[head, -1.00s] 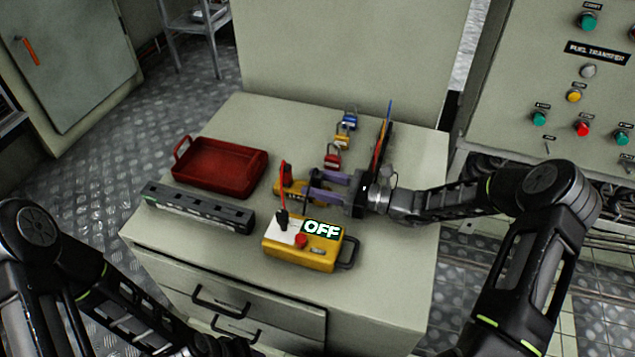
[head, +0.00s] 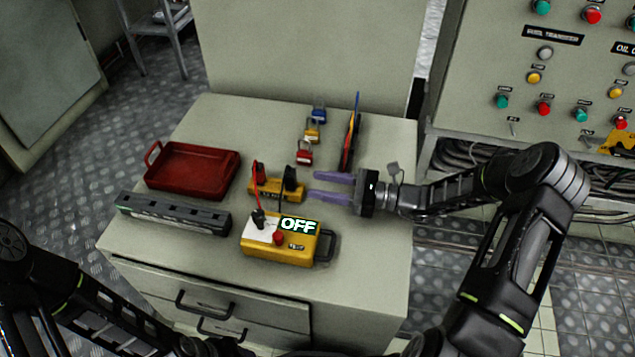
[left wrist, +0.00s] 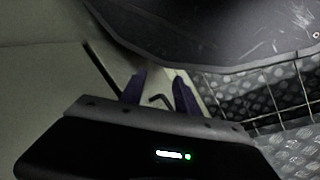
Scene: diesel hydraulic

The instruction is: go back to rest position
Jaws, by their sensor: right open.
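My right gripper (head: 313,184) is open and empty above the cabinet top, with its purple fingers pointing left. Its fingertips are just right of a small yellow block (head: 262,188) that has a red and a black plug on it, with a visible gap. The yellow tester box (head: 278,250) with an "OFF" display sits in front of it. My left arm is low at the left in the head view. In the left wrist view the left gripper (left wrist: 160,82) shows two purple fingers apart with nothing between them, near the cabinet front and a dark handle (left wrist: 102,68).
On the cabinet top (head: 365,270) lie a red tray (head: 192,172), a long grey bar (head: 175,213), three padlocks (head: 312,130) and a rack of thin items (head: 350,133). A control panel (head: 560,60) stands at the right. Floor is free at the left.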

